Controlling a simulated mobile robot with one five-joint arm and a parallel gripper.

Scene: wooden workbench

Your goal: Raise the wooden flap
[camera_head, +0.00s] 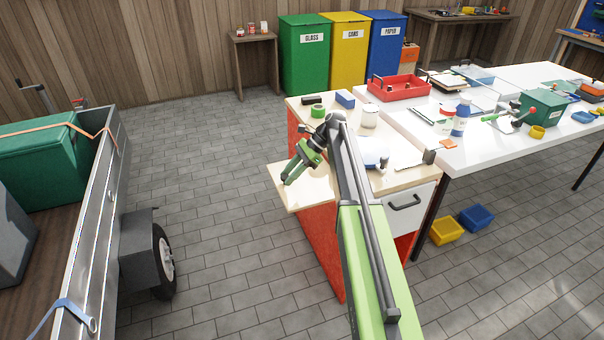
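The wooden flap (302,200) is a pale panel that juts out from the left side of the red workbench (318,250). It looks roughly level, close to the height of the bench top; its exact angle is hard to judge. My gripper (288,182), with green fingers, points down and left over the flap. Whether the fingertips touch the flap or hover above it, I cannot tell. The fingers are small and seen from behind, so their opening is unclear. My green and grey arm hides part of the bench top and front.
On the bench top are a green tape roll (318,112), a blue block (345,100) and a jar (369,117). A white table (480,155) with tools adjoins on the right. A trailer (100,200) stands at left. The tiled floor between trailer and bench is clear.

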